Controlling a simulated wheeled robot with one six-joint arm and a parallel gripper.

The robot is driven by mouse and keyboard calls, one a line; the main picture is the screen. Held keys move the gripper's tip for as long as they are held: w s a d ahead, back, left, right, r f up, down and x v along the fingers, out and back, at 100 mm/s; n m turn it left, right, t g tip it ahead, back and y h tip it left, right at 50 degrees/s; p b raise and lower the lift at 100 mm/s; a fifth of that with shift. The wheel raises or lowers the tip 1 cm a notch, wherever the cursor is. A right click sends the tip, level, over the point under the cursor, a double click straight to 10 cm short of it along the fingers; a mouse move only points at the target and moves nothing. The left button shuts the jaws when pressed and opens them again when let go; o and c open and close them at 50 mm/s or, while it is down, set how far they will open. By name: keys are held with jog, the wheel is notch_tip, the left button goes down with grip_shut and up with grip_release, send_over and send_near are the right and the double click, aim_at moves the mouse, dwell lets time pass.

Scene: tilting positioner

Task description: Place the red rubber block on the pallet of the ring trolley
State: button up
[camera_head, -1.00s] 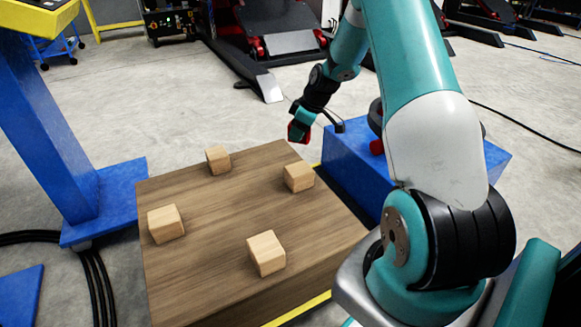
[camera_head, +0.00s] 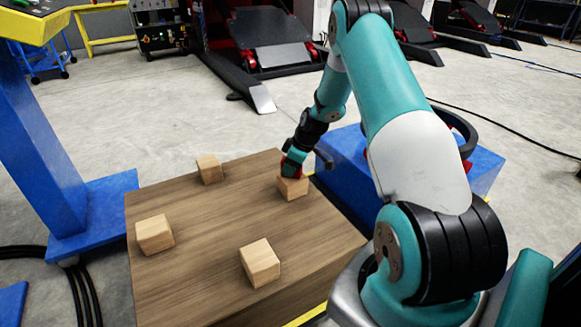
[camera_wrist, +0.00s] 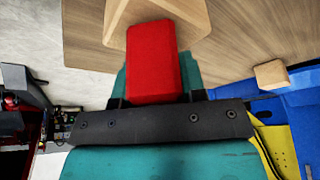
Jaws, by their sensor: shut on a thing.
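The red rubber block (camera_wrist: 152,58) is between the jaws of my gripper (camera_head: 291,166), and it also shows in the head view (camera_head: 290,169). My gripper is shut on it. It is at the far right wooden cube (camera_head: 293,187) on a large wooden platform (camera_head: 205,218). In the wrist view the same cube (camera_wrist: 190,17) lies behind the red block. The red block is directly over or touching the cube; I cannot tell which. A black ring (camera_head: 468,137) shows behind my arm above a blue base (camera_head: 340,158), mostly hidden. No separate pallet is clearly visible.
Other wooden cubes stand at the platform's far left (camera_head: 209,169), near left (camera_head: 154,234) and near right (camera_head: 260,262). The wood between them is clear. A blue column (camera_head: 35,130) stands left of the platform. Black cables (camera_head: 85,295) lie on the floor.

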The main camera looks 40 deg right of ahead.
jog(key=o, duration=1)
jog(key=shift+f, duration=0.1)
jog(key=p+v, duration=0.4)
jog(key=v, duration=0.8)
jog(key=s+a+r, duration=0.1)
jog(key=a+r, duration=0.4)
jog(key=a, duration=0.3)
jog(key=s+a+r+g+y, duration=0.1)
jog(key=a+r, duration=0.3)
jog(key=a, duration=0.4)
jog(key=s+a+r, duration=0.1)
jog(key=a+r, duration=0.4)
jog(key=a, duration=0.3)
jog(key=s+a+r+g, duration=0.1)
jog(key=s+a+r, duration=0.2)
jog(key=s+a, duration=0.4)
jog(key=s+a+r+n+g+y, duration=0.1)
jog(key=s+a+r, duration=0.2)
jog(key=s+a, duration=0.5)
jog(key=s, duration=0.7)
jog(key=shift+a+g, duration=0.2)
jog(key=shift+g, duration=0.2)
jog(key=shift+s+r, duration=0.1)
